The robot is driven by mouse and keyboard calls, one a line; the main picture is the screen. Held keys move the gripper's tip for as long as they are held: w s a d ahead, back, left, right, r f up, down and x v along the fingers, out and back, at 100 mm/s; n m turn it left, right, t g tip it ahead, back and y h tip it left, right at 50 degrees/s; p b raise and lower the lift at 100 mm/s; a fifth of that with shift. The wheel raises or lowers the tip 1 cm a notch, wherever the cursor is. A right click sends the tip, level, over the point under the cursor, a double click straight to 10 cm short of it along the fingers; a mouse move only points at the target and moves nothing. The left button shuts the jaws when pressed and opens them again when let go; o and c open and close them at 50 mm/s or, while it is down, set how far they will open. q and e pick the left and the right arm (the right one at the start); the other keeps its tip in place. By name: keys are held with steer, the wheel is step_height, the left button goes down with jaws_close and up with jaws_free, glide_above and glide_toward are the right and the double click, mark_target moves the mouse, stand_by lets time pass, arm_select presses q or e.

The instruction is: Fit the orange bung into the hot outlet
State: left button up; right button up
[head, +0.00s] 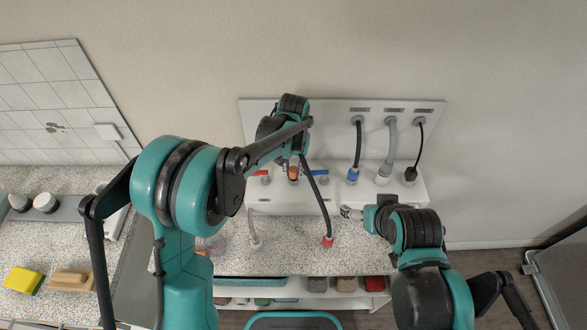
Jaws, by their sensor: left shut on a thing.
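My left gripper (293,168) hangs down in front of the white wall panel, shut on a small orange-brown piece that looks like the orange bung (293,175). It is between a tap with a red lever (261,172) and a tap with a blue lever (320,172). The hot outlet is probably the one by the red lever; its opening is too small to make out. I cannot tell whether the bung touches an outlet. My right gripper (350,212) is low at the panel's right side, above the speckled counter; its jaws are too small to read.
A black hose ends in a red connector (327,241), and a pale hose end (255,243) stands left of it. A blue connector (352,176), a grey hose (384,172) and a black plug (410,174) line the panel's right. A yellow sponge (22,280) lies far left.

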mark_target(293, 169)
arm_select(q)
steer(key=shift+f, duration=0.35)
steer(key=o, duration=0.8)
steer(key=shift+o, duration=1.1)
steer(key=shift+r, duration=0.1)
step_height(293, 169, up, 12)
